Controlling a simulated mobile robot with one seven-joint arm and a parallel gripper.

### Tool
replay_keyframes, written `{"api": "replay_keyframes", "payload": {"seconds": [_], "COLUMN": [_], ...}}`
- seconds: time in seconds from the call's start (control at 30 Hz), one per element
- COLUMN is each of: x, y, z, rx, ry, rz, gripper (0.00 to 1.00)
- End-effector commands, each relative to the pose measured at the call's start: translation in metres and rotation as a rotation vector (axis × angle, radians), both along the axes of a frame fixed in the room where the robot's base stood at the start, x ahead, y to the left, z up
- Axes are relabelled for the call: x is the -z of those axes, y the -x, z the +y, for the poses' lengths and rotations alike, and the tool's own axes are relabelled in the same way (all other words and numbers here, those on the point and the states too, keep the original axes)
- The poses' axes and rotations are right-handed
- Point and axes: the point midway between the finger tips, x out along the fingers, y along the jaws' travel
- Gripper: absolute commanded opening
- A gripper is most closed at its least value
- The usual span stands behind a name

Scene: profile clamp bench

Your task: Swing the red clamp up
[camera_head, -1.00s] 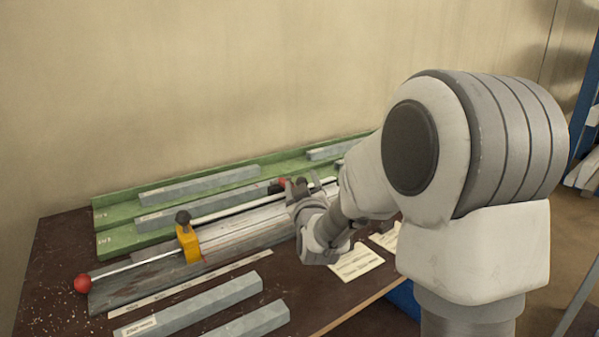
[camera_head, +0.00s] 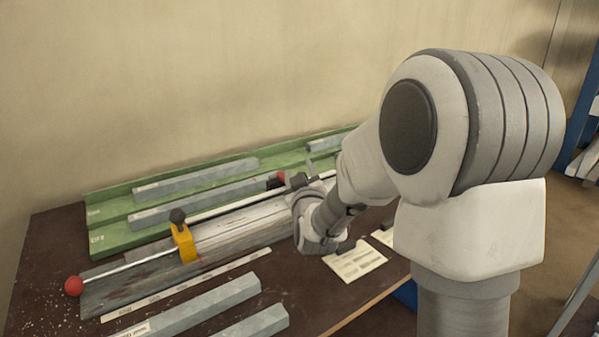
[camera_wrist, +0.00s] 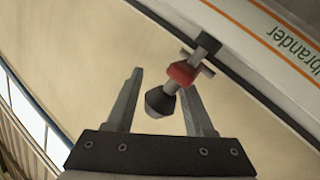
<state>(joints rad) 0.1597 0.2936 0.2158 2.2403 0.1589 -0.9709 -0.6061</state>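The red clamp (camera_wrist: 183,73) shows in the wrist view with a black knob (camera_wrist: 160,102) on its end and a dark foot at its other end. In the head view only a small red part of the clamp (camera_head: 281,176) shows, beside my gripper. My gripper (camera_wrist: 155,85) is open. The black knob lies between its two fingers, with a clear gap to the left finger. The clamp's body passes close to the right fingertip; I cannot tell if they touch. In the head view my gripper (camera_head: 299,181) is partly hidden by its own wrist.
A yellow clamp (camera_head: 184,243) with a black knob stands on the grey rail at left. A rod ends in a red ball (camera_head: 73,286). Grey bars lie on the green rack (camera_head: 108,236) and at the table's front. A paper card (camera_head: 355,262) lies below my wrist.

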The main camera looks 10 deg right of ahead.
Motion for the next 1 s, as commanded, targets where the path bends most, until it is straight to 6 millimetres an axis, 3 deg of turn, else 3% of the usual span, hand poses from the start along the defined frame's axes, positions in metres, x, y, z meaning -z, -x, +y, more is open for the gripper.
{"api": "replay_keyframes", "payload": {"seconds": [0.03, 0.27, 1.0], "x": [0.0000, 0.0000, -0.0004], "y": [0.0000, -0.0001, -0.0002], "z": [0.0000, 0.0000, -0.0001], "rx": [0.000, 0.000, 0.000], "ry": [0.000, 0.000, 0.000], "rz": [0.000, 0.000, -0.001], "gripper": [0.42, 0.01, 0.00]}}
